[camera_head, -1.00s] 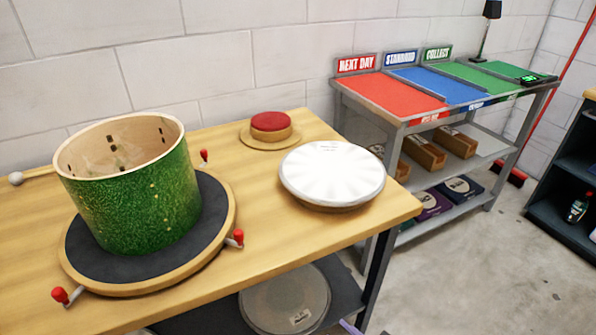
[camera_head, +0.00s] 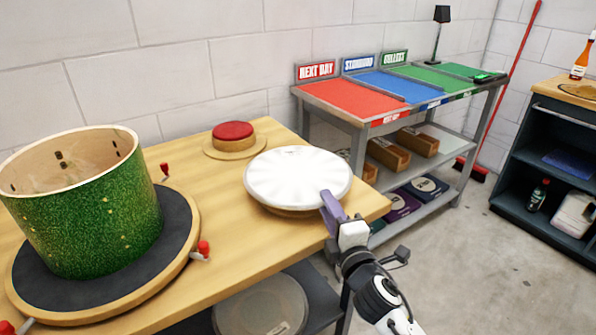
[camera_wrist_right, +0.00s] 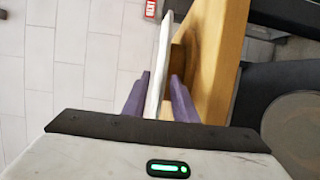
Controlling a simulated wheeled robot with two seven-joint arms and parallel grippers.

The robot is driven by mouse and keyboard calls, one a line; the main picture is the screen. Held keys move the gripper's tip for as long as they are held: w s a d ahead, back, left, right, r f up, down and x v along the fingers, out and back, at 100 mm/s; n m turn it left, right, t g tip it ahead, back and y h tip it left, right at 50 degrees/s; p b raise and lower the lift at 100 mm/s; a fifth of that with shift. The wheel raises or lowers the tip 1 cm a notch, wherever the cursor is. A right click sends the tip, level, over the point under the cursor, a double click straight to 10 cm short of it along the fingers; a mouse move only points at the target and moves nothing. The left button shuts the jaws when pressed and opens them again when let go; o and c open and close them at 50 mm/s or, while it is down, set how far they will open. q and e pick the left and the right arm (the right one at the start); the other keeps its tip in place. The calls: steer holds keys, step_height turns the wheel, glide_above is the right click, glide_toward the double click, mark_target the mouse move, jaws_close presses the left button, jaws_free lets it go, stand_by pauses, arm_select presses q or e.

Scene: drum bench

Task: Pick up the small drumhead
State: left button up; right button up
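A round white drumhead (camera_head: 296,176) lies flat on a low round wooden stand (camera_head: 290,212) near the right end of the bench. My right gripper (camera_head: 328,205), with purple fingers, is at the drumhead's near right edge. In the right wrist view the drumhead (camera_wrist_right: 159,65) shows edge-on as a thin white strip between the open fingers (camera_wrist_right: 159,90). A gap shows between the strip and the right-hand finger; contact with the other finger is unclear. My left gripper is not in view.
A green drum shell (camera_head: 90,215) stands on a dark round turntable (camera_head: 130,262) with red-knobbed clamps. A red round pad (camera_head: 233,131) sits behind. Another round drumhead (camera_head: 262,308) lies on the shelf below. A rack with coloured trays (camera_head: 345,97) stands at the back right.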

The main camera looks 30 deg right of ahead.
steer(key=x, duration=0.3)
steer(key=shift+w, duration=0.2)
steer(key=shift+r, duration=0.1)
jaws_close()
